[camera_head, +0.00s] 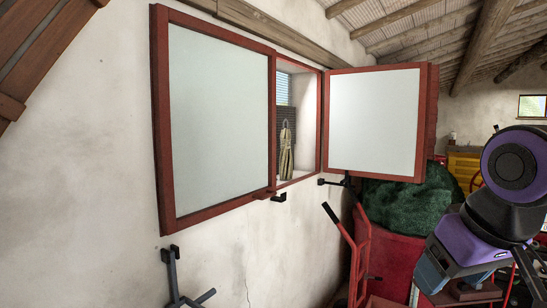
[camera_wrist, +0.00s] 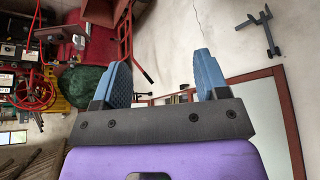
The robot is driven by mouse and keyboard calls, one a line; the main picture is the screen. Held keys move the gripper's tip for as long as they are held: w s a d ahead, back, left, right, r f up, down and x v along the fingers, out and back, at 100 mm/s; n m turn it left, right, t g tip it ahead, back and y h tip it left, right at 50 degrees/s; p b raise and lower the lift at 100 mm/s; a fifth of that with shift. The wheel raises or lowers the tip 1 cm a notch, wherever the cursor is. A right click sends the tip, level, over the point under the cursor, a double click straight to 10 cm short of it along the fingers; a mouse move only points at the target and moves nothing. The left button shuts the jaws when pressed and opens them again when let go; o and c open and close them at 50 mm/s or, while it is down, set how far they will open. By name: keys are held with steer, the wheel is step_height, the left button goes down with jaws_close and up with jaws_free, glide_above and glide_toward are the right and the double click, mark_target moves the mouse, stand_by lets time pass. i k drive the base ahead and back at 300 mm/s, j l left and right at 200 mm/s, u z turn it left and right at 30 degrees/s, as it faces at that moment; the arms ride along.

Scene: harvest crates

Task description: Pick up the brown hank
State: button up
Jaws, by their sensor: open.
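The brown hank (camera_head: 286,152), a long tan-brown bundle with a narrow looped top, is upright inside the window recess, in front of a dark panel. I cannot tell whether it hangs or leans there. My gripper is at the lower right of the head view, well to the right of and below the hank, partly hidden by my own arm. In the wrist view my gripper (camera_wrist: 161,75) has its two blue fingers wide apart with nothing between them. I cannot make out the hank in the wrist view.
A red-framed shutter (camera_head: 218,125) covers the recess's left side. Another red-framed shutter (camera_head: 375,121) swings out on the right, between my arm and the recess. Below it are a red hand truck (camera_head: 360,250) and a dark green heap (camera_head: 410,200). A black wall bracket (camera_head: 172,270) sticks out lower left.

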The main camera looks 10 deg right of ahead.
mark_target(285, 169)
steer(key=i+z, duration=0.1)
steer(key=i+l+u, duration=0.15)
steer(key=i, duration=0.45)
steer(key=i+l+u, duration=0.1)
steer(key=i+l, duration=0.35)
steer(key=i+l+u, duration=0.15)
steer(key=i+l, duration=0.25)
steer(key=i, duration=0.3)
steer(key=i+u, duration=0.1)
steer(key=i, duration=0.6)
